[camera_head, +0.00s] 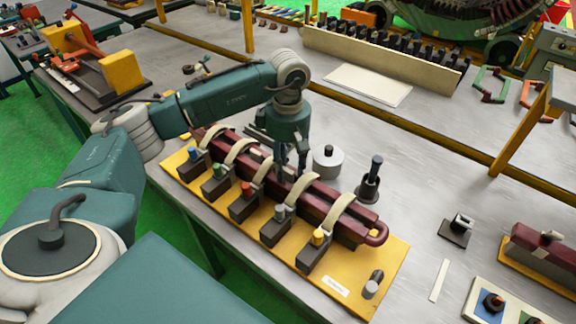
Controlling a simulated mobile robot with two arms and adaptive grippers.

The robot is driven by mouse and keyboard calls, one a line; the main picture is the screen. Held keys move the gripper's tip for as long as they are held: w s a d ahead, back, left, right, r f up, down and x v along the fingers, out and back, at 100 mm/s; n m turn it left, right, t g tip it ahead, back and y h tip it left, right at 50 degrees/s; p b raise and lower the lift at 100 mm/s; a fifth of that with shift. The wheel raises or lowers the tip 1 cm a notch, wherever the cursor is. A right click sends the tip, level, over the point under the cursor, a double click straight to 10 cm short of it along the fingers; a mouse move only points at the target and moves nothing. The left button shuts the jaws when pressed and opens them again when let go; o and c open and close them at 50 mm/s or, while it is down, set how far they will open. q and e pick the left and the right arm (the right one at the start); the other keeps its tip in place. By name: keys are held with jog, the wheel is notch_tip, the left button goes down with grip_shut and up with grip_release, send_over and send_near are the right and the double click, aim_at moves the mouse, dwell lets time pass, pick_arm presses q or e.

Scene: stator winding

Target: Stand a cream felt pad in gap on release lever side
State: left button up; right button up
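A yellow fixture board (385,285) carries long dark-red coil bars (325,197) with a gap running between them. Several dark clamp blocks with coloured knobs and cream curved arms (297,190) hold the bars along the near side. A small cream piece (254,152), perhaps a felt pad, shows between the bars left of my gripper. My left gripper (291,172) points down over the middle of the bars, its fingertips at or in the gap. Whether it holds a pad is hidden. A release lever cannot be picked out with certainty. My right gripper is out of view.
A grey cylinder (327,162) and a black-handled tool (370,180) stand behind the fixture. Another coil (545,250) and a parts tray (475,310) lie at the right. A long cream rack (385,62) stands at the back.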

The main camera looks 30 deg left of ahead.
aim_at(288, 169)
pick_arm(q)
notch_tip(288, 169, up, 12)
dwell(0.5)
dwell(0.4)
